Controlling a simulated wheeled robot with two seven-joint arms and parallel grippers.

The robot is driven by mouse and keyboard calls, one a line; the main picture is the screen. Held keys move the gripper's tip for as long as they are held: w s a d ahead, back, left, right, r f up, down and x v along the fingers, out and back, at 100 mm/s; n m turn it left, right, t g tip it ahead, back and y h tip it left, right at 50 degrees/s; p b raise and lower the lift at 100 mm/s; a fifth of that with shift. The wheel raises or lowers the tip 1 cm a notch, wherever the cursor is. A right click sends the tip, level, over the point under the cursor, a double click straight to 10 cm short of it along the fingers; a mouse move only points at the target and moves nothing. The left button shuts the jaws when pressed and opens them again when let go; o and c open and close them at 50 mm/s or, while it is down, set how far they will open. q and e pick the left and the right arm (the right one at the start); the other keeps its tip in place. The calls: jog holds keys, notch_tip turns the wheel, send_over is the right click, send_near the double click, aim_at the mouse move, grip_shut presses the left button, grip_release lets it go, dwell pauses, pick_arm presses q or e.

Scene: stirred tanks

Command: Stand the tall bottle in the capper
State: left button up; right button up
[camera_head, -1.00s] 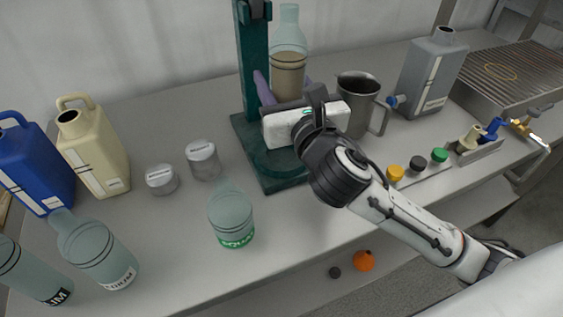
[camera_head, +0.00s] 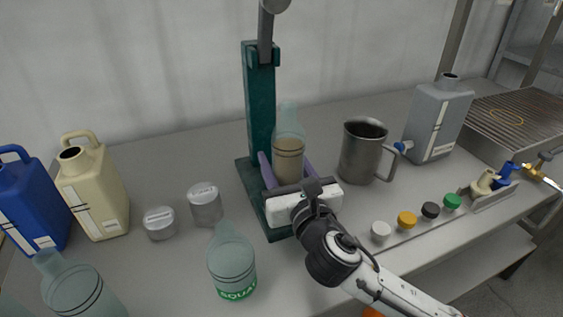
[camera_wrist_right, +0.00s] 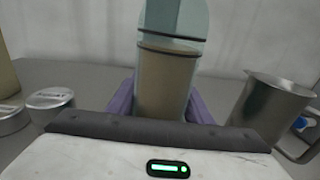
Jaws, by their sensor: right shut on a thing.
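The tall bottle (camera_head: 289,148) is clear teal with brown contents and dark rings. My right gripper (camera_head: 283,172) is shut on it, with purple fingers on either side; the bottle also shows upright in the right wrist view (camera_wrist_right: 168,80). The capper (camera_head: 261,115) is a dark green stand with a column, a lever at its top and a flat base. The bottle is in front of the column, over the base. The gripper body hides the bottle's foot, so I cannot tell whether it touches the base. My left gripper is not in view.
A metal jug (camera_head: 362,155) stands close to the gripper's right. Several caps (camera_head: 407,219) line a strip at the front right. A squat bottle (camera_head: 232,262) and two lidded tins (camera_head: 205,205) stand to the left. A grey canister (camera_head: 437,120) is at the back right.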

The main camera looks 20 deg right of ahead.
aim_at(293, 181)
jog(key=shift+r, duration=0.1)
jog(key=o, duration=1.5)
jog(key=shift+c, duration=0.2)
jog(key=shift+s, duration=0.25)
jog(key=s, duration=1.1)
jog(key=shift+s+a, duration=0.25)
jog(key=shift+s, duration=0.05)
